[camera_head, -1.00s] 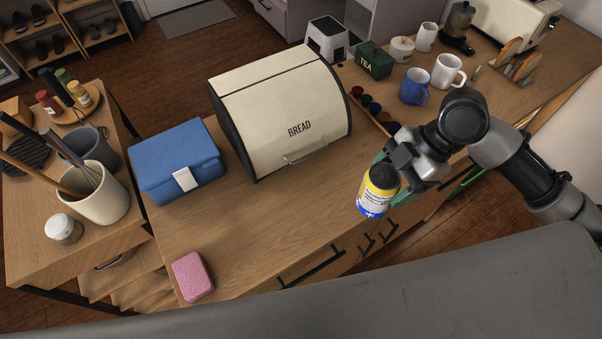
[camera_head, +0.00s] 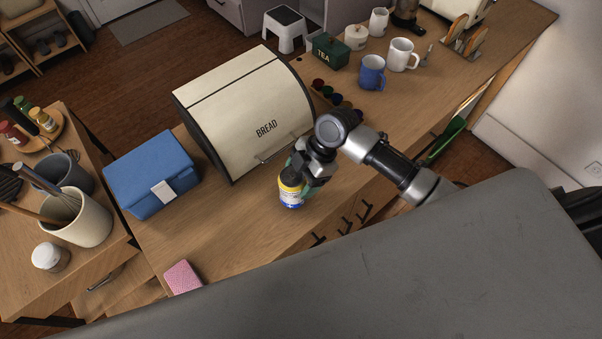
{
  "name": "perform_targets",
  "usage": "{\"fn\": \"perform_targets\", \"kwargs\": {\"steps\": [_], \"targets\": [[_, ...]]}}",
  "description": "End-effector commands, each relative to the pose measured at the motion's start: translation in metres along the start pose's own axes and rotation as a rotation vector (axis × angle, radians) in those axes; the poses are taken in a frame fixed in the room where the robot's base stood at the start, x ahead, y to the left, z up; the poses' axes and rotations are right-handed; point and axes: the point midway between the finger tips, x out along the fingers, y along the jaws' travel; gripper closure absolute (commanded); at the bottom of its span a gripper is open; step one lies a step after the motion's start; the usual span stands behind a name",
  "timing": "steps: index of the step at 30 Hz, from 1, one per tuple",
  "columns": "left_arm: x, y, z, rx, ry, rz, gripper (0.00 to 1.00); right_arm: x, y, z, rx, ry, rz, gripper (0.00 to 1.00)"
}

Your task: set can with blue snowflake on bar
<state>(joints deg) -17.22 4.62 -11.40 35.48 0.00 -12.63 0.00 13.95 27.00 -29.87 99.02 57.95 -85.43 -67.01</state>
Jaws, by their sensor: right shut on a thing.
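The can (camera_head: 290,193) has a dark top, a yellow band and a white and blue lower part; the snowflake is too small to make out now. My right gripper (camera_head: 297,178) is shut on the can. It holds the can nearly upright in front of the bread box, over the wooden counter (camera_head: 222,235). I cannot tell whether the can's base touches the counter. My left gripper is not in view.
The cream bread box (camera_head: 245,110) stands just behind the can. A blue box (camera_head: 152,175) is to the left and a pink sponge (camera_head: 183,277) at the front left. Mugs (camera_head: 372,72) and a green tea tin (camera_head: 329,51) stand behind right. Bare counter lies left of the can.

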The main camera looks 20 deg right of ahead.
Motion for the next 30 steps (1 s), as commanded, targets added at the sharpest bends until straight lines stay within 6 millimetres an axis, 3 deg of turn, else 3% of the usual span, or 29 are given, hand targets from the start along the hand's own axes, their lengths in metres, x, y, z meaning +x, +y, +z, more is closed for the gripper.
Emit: {"fn": "perform_targets", "kwargs": {"steps": [11, 12, 17, 25, 30], "targets": [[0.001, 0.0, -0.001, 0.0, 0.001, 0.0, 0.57, 0.005, 0.0, 0.003, -0.002, 0.0, 0.002, 0.66], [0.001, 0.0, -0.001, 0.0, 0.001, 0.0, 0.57, 0.005, 0.0, 0.003, -0.001, 0.0, 0.001, 0.28], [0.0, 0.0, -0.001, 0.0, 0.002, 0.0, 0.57, 0.005, 0.0, 0.003, -0.001, 0.0, 0.0, 0.05], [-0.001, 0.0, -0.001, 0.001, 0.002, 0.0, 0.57, 0.003, 0.0, 0.002, -0.001, 0.0, 0.001, 0.05], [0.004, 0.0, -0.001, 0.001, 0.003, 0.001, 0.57, -0.012, 0.001, 0.003, -0.002, -0.001, 0.005, 0.05]]}}
